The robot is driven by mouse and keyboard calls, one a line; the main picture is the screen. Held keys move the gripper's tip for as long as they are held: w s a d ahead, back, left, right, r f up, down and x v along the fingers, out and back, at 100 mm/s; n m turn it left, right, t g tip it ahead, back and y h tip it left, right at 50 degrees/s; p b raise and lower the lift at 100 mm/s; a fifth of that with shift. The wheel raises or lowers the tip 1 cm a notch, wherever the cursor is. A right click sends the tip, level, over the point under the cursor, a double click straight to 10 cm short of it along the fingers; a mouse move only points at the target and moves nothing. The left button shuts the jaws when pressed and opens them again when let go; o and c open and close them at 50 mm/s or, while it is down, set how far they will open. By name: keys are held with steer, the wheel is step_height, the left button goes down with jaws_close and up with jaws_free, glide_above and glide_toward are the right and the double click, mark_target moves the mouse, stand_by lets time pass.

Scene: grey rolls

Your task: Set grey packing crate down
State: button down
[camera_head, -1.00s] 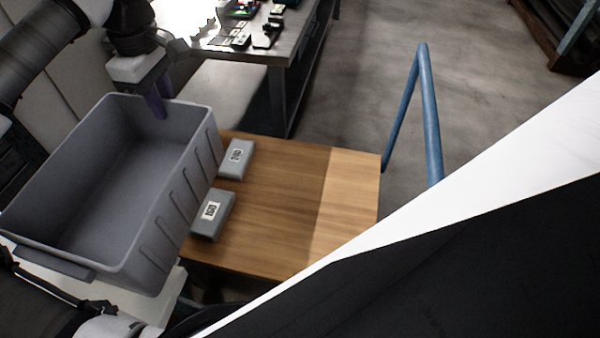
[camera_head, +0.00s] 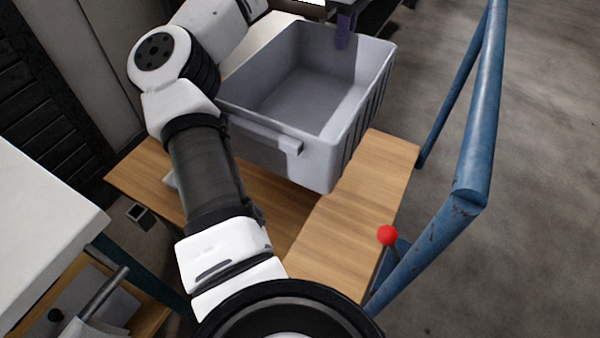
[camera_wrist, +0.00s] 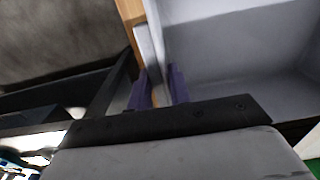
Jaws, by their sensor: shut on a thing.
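The grey packing crate (camera_head: 325,160) is in the upper middle of the head view, open at the top and looking empty inside. It is over the wooden cart top (camera_head: 345,225); I cannot tell whether it touches the boards. My gripper (camera_head: 343,38) is at the crate's far wall, its purple fingers shut on the rim. In the wrist view, the fingers (camera_wrist: 160,88) straddle the crate's wall (camera_wrist: 153,35), with the grey interior (camera_wrist: 235,50) to the right. The crate's underside is hidden.
Blue tubular handles (camera_head: 440,235) rise at the cart's right side, with a red ball knob (camera_head: 387,235) beside them. A white-topped bench (camera_head: 40,225) stands at the left. Concrete floor (camera_head: 530,180) is clear at the right. The crate and my arm cover much of the cart top.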

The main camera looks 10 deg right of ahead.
mark_target(347, 69)
steer(key=shift+d+f, duration=0.6)
steer(key=shift+f, duration=0.1)
step_height(347, 69, down, 19)
steer(key=b, duration=0.3)
steer(key=shift+f, duration=0.15)
steer(key=c, duration=1.3)
jaws_free()
step_height(347, 69, up, 12)
steer(key=shift+r+p, duration=0.15)
steer(key=shift+p, duration=0.65)
